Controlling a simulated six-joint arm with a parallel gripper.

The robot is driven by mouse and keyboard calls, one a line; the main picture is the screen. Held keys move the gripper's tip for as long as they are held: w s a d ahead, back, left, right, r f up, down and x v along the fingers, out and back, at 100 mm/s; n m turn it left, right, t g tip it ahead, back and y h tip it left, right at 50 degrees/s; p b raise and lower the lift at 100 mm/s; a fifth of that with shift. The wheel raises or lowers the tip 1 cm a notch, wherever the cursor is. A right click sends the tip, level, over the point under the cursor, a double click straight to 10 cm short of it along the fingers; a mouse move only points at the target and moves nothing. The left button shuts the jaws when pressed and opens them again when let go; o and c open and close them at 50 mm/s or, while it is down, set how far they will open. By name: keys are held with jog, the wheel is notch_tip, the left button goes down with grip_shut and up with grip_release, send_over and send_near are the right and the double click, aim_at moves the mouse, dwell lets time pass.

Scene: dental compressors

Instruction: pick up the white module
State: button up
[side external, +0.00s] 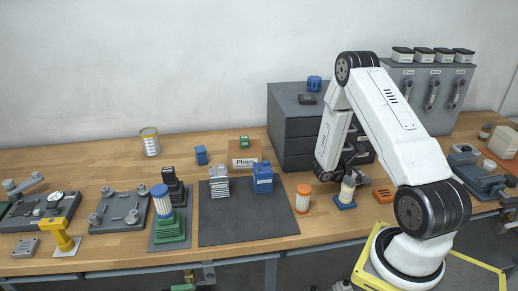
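A small off-white cylindrical piece (347,192) stands upright on a blue base (345,205) on the bench, right of centre; it may be the white module. My gripper (350,176) points down right at the top of this piece. Its dark fingers are small and partly merge with the piece, so I cannot tell whether they are open or touching it. A white cylinder with an orange cap (303,199) stands just to the left.
A dark mat (245,225) holds a silver finned block (219,182) and a blue block (263,180). A grey drawer cabinet (290,130) stands behind my gripper. An orange block (383,195) lies to the right. A cardboard box (243,157) sits behind the mat.

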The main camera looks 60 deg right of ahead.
grip_shut()
jog(key=shift+r, duration=0.2)
jog(key=shift+r, duration=4.8)
